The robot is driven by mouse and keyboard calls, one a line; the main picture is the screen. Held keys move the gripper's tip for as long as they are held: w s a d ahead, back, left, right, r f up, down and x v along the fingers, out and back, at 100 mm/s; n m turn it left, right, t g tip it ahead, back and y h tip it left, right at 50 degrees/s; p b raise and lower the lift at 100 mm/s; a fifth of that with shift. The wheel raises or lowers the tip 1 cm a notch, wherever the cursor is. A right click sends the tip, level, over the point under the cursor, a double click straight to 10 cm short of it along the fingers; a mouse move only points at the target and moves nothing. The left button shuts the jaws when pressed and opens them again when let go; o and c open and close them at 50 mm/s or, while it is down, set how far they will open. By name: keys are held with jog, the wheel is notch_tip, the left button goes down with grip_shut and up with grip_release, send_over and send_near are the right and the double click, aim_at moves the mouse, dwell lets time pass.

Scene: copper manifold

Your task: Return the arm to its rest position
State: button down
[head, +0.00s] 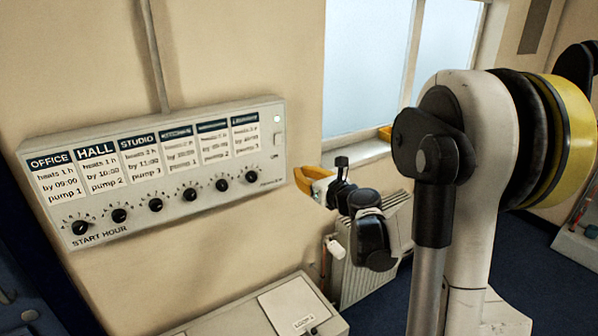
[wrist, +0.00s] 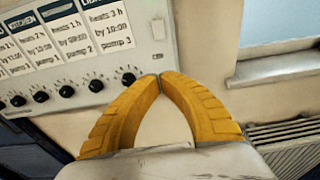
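My gripper (head: 300,178) is extended toward the wall, just right of the control panel (head: 150,205) in the head view. In the wrist view its two yellow fingers (wrist: 160,76) meet at the tips, with nothing between them. They appear over the panel's lower right corner, near the rightmost black knob (wrist: 128,78). The gap in depth to the panel cannot be judged. The panel is pale grey, with several label cards above a row of knobs marked START HOUR.
A window (head: 365,70) with a sill (head: 355,152) is right of the panel. A radiator (head: 355,275) stands below it. A pale box marked LOOP (head: 255,318) is under the panel. A dark blue cabinet (head: 25,270) is at left. Blue floor shows at right.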

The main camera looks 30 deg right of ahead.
jog(key=s+a+f+n+g+y+b, duration=0.1)
jog(key=s+a+f+n+g+b, duration=0.15)
jog(key=s+a+n, duration=0.4)
jog(key=s+a+f+n+g+y+b, duration=0.2)
jog(key=s+a+n+b, duration=0.1)
jog(key=a+n, duration=0.7)
jog(key=s+a+f+n+g+h+b, duration=0.1)
jog(key=s+a+f+n+g+b, duration=0.1)
jog(key=s+f+n, duration=0.3)
jog(key=s+a+f+n+g+h+b, duration=0.2)
jog(key=s+f+n, duration=0.4)
jog(key=s+n, duration=0.8)
jog(key=shift+s+g+h+b, duration=0.3)
jog(key=shift+g+b, duration=0.15)
jog(key=shift+b, duration=0.2)
